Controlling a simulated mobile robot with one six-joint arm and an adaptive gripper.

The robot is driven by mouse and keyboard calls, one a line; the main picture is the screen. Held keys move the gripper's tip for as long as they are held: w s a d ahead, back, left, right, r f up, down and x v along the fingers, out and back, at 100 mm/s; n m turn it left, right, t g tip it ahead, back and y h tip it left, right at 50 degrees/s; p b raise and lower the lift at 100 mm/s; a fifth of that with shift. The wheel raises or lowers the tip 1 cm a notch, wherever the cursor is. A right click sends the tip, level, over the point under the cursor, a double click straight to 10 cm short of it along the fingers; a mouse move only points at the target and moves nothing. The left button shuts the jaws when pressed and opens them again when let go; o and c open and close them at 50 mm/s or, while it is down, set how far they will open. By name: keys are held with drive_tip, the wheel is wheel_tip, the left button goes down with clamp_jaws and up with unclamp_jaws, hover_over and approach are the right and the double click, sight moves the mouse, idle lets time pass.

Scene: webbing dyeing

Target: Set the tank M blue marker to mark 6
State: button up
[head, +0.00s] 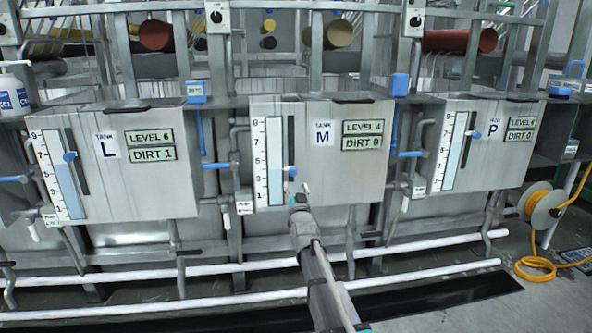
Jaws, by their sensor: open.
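Tank M (343,190) is the middle grey tank panel, with a white scale (267,160) numbered 1 to 9. Its blue marker (291,171) sits on a dark vertical slot (291,135) right of the scale, at about mark 4. The tank M display (363,127) reads LEVEL 4 and, below, DIRT 0. My gripper (299,191) is open and empty, just below and slightly right of the marker in the picture. I cannot tell its distance from the panel. My arm reaches up from the bottom.
Tank L (140,195) stands on the left and tank P (495,172) on the right, each with its own blue marker. Blue-handled valves (216,165) and pipes fill the gaps between tanks. White pipes (230,266) run low in front. A yellow hose reel (541,207) stands at right.

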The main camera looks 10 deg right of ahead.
sight(293, 174)
drive_tip(key=shift+p+x, duration=1.1)
drive_tip(key=shift+x, duration=2.35)
clamp_jaws()
